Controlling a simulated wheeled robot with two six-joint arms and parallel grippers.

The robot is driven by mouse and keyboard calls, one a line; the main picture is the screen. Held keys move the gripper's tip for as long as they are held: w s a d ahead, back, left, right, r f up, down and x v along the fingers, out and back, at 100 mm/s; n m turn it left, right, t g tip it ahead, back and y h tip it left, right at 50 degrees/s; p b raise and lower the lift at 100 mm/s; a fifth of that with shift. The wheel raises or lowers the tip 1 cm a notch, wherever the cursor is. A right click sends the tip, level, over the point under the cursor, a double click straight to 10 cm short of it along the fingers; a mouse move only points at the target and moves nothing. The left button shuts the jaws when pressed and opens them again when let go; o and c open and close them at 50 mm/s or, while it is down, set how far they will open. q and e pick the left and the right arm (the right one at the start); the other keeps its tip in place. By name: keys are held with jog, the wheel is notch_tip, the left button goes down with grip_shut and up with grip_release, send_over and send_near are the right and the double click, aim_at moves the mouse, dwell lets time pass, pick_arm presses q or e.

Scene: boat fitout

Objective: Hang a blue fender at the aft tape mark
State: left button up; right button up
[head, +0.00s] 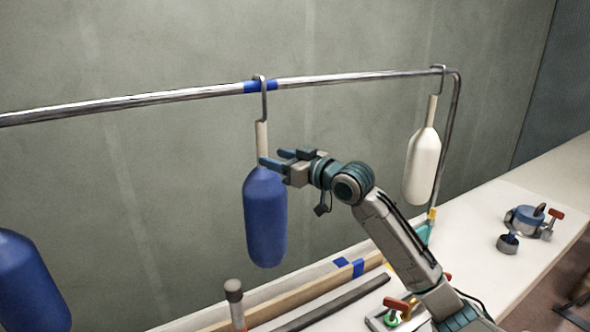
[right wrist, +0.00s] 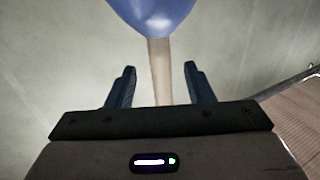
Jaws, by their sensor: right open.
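A blue fender (head: 265,218) hangs upright from the rail (head: 350,78) by a metal hook (head: 265,100) on its pale neck (head: 262,140). The hook sits over the rail at the blue tape mark (head: 250,87). My right gripper (head: 275,158) is open at the neck, just above the blue body. In the right wrist view the neck (right wrist: 159,70) shows between the two spread fingers, with a gap on each side, and the blue body (right wrist: 152,12) is at the top. A second blue fender (head: 30,285) is cut off at the left edge. My left gripper is not in view.
A white fender (head: 422,165) hangs near the rail's right end. Below, the bench (head: 480,225) holds a blue-taped wooden strip (head: 310,290), a dark bar (head: 335,300), a red-handled clamp (head: 397,306) and metal fittings (head: 525,220). The wall behind is bare.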

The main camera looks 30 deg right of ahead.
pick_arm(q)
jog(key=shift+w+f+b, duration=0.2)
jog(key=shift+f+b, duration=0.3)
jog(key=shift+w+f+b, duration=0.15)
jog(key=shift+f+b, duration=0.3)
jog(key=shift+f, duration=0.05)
pick_arm(e)
jog(key=v, duration=0.5)
jog(key=shift+s, duration=0.25)
